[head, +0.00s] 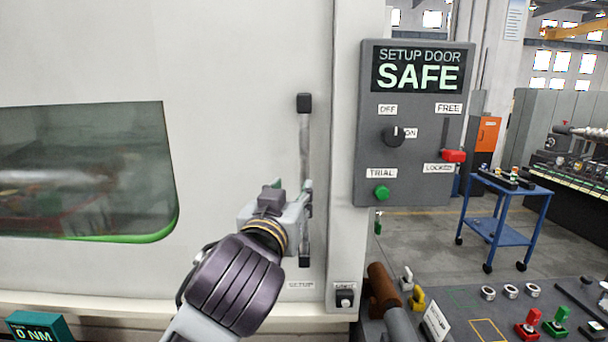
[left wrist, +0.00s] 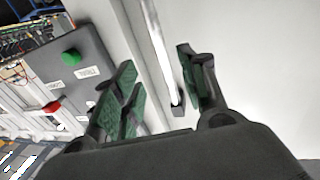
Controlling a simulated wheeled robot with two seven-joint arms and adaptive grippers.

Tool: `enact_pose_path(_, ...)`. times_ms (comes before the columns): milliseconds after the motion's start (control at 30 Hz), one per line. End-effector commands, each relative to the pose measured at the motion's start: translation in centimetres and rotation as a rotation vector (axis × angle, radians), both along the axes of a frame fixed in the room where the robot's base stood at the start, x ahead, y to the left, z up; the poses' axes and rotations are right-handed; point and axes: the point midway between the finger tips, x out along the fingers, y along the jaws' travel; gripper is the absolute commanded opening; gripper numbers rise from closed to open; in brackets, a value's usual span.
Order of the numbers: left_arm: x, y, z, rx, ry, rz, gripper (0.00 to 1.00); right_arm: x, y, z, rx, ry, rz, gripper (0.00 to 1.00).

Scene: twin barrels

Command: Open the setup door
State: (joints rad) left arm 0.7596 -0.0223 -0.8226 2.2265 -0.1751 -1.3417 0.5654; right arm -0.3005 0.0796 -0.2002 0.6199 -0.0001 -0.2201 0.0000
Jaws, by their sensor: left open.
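The setup door (head: 230,60) is a pale panel with a dark window (head: 85,170) and looks shut. Its upright bar handle (head: 304,140) has black end mounts. My left gripper (head: 306,200) is at the handle's lower half, open. In the left wrist view the handle bar (left wrist: 160,55) runs between the spread green-padded fingers of my left gripper (left wrist: 158,92), with no clear contact. The control box (head: 415,185) reads "SETUP DOOR SAFE". Its red slider (head: 454,156) sits low, near "LOCKED". My right gripper is not visible.
The box also has a black knob (head: 394,136) and a green button (head: 382,192). A bench (head: 465,325) with small coloured parts lies at lower right. A blue trolley (head: 500,230) stands behind. A teal readout (head: 38,328) shows "0 NM" at lower left.

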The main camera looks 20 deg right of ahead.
Motion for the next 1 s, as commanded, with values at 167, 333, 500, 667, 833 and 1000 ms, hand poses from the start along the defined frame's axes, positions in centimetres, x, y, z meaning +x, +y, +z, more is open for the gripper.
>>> enact_pose_path(167, 1.1, -0.5, 0.0, 0.002, 0.001, 0.001, 0.42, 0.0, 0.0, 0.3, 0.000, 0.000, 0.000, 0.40)
enact_pose_path(333, 2.5, -1.3, 0.1, 0.003, 0.001, 0.001, 0.42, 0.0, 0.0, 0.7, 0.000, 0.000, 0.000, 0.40)
enact_pose_path(500, 4.1, -2.1, 0.1, 0.001, 0.000, 0.001, 0.42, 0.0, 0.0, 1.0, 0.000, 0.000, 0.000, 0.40)
enact_pose_path(667, 5.6, -2.9, 0.1, 0.002, 0.000, 0.001, 0.42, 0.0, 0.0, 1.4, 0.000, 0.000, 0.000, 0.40)
enact_pose_path(833, 7.1, -3.6, 0.1, 0.001, 0.000, 0.001, 0.42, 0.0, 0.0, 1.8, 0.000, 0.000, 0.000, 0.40)
enact_pose_path(1000, 8.5, -4.4, 0.1, 0.002, 0.000, 0.001, 0.42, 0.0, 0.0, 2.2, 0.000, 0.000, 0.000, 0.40)
